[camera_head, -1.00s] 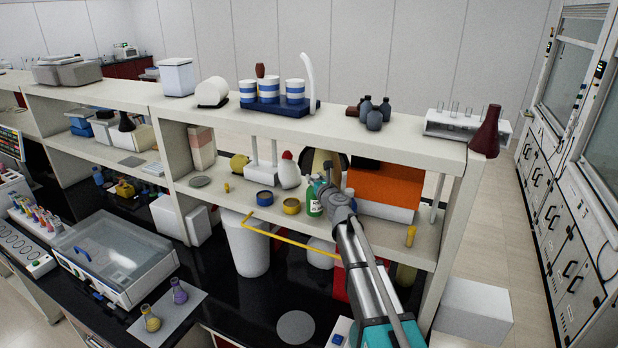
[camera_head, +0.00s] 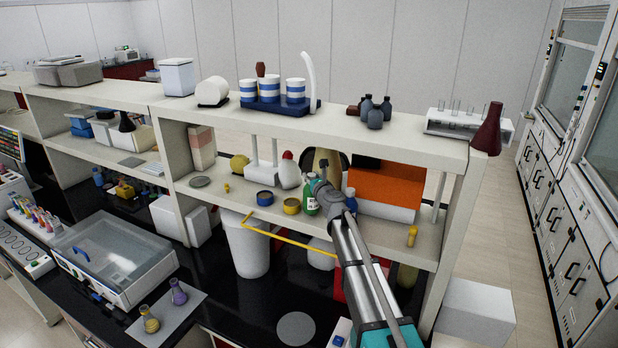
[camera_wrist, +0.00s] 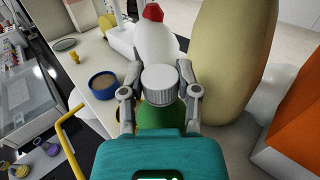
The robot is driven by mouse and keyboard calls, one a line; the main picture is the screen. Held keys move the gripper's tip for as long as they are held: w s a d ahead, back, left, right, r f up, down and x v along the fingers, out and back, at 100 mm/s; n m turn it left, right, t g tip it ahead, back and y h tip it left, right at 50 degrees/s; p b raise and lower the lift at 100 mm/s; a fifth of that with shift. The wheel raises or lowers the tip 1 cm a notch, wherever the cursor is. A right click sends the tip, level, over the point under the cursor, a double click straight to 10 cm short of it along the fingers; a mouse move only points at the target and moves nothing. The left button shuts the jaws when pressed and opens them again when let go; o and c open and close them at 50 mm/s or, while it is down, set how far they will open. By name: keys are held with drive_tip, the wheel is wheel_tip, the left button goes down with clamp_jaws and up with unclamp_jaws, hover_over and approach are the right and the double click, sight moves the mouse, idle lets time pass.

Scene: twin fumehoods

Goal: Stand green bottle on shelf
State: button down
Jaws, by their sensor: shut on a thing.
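The green bottle (camera_head: 310,196) has a white cap and a pale label. In the head view it is upright at the middle shelf (camera_head: 235,203), near its front edge. I cannot tell whether its base touches the shelf. My gripper (camera_head: 317,184) is shut on the bottle's upper part. In the wrist view the bottle's white ribbed cap (camera_wrist: 160,84) stands between my two fingers, with the green body below it partly hidden by my gripper.
A white bottle with a red top (camera_head: 289,173) stands just behind the green one. Blue (camera_head: 265,198) and yellow (camera_head: 292,206) round containers are at its left. A tan rounded object and an orange box (camera_head: 388,188) stand at the right. A yellow rail (camera_head: 290,239) crosses the front.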

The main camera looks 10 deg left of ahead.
drive_tip(key=shift+f+b, duration=0.5)
drive_tip(key=shift+f, duration=0.1)
drive_tip(key=shift+c, duration=1.7)
unclamp_jaws()
drive_tip(key=shift+r, duration=0.2)
drive_tip(key=shift+r+p, duration=0.65)
drive_tip(key=shift+p, duration=0.15)
drive_tip(key=v, duration=1.2)
drive_tip(key=shift+f, duration=0.2)
drive_tip(key=shift+d, duration=0.1)
